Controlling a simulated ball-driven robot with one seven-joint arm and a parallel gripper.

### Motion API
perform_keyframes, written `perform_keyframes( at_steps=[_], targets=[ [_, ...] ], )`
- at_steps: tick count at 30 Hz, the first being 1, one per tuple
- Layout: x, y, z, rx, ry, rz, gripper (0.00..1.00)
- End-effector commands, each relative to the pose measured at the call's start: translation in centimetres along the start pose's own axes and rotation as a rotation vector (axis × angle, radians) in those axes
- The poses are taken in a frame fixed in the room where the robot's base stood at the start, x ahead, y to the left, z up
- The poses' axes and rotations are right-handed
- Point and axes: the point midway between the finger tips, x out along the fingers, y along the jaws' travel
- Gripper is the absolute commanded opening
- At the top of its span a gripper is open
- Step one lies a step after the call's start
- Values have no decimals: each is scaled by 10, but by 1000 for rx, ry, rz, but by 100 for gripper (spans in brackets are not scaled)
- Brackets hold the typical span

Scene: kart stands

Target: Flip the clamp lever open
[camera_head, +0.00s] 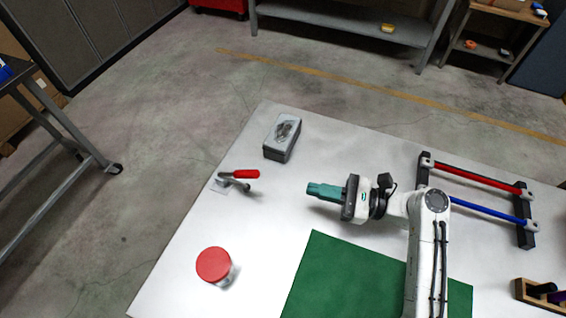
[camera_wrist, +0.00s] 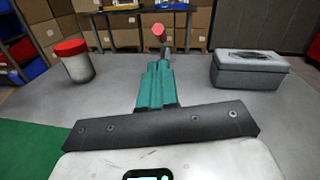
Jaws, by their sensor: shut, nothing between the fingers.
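The clamp (camera_head: 238,184) stands at the left edge of the light grey table, on a small pale base plate. Its lever has a red handle (camera_head: 244,174) that lies roughly level and points right, toward my gripper. My gripper (camera_head: 311,189) has teal fingers, is shut and empty, and is apart from the clamp to its right. In the wrist view the red handle (camera_wrist: 159,29) shows end-on beyond the fingertips (camera_wrist: 160,66). The fingers hide most of the clamp's lower part there.
A grey metal box (camera_head: 282,137) lies behind the clamp and a red-lidded jar (camera_head: 214,266) stands in front. A green mat (camera_head: 335,275) covers the front middle. A rack with red and blue bars (camera_head: 480,202) is at right. The table between clamp and gripper is clear.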

Motion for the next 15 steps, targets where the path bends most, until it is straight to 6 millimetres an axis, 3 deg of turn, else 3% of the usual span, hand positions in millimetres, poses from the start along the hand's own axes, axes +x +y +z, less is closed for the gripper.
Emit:
perform_keyframes(
  at_steps=[10,15],
  targets=[
    [1,0,0,0,0,0,0],
    [14,0,1,1,0,2,0]
  ],
)
